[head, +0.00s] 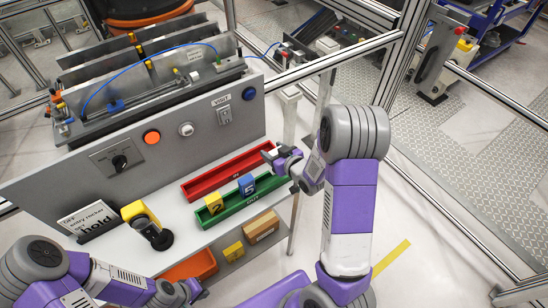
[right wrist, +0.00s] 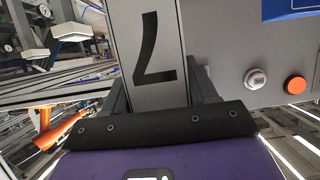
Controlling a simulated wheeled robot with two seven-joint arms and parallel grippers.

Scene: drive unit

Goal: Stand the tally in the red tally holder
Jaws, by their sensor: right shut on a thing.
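My right gripper (head: 272,157) is at the right end of the red tally holder (head: 212,180), a long narrow tray on the bench. In the right wrist view, it is shut on a pale grey tally (right wrist: 152,88) with a black digit that looks like a 7. The held tally is hard to make out in the head view. The green holder (head: 232,213) lies in front of the red one. A yellow tally marked 2 (head: 214,204) and a blue tally (head: 248,185) stand in it. My left gripper (head: 197,291) is low at the bottom left; its fingers are unclear.
A yellow and black device (head: 147,225) and a sign (head: 86,219) stand on the bench at left. An orange bin (head: 190,268), a yellow piece (head: 233,252) and a brown box (head: 262,228) are in front, lower down. The grey control panel (head: 190,145) rises behind the holders.

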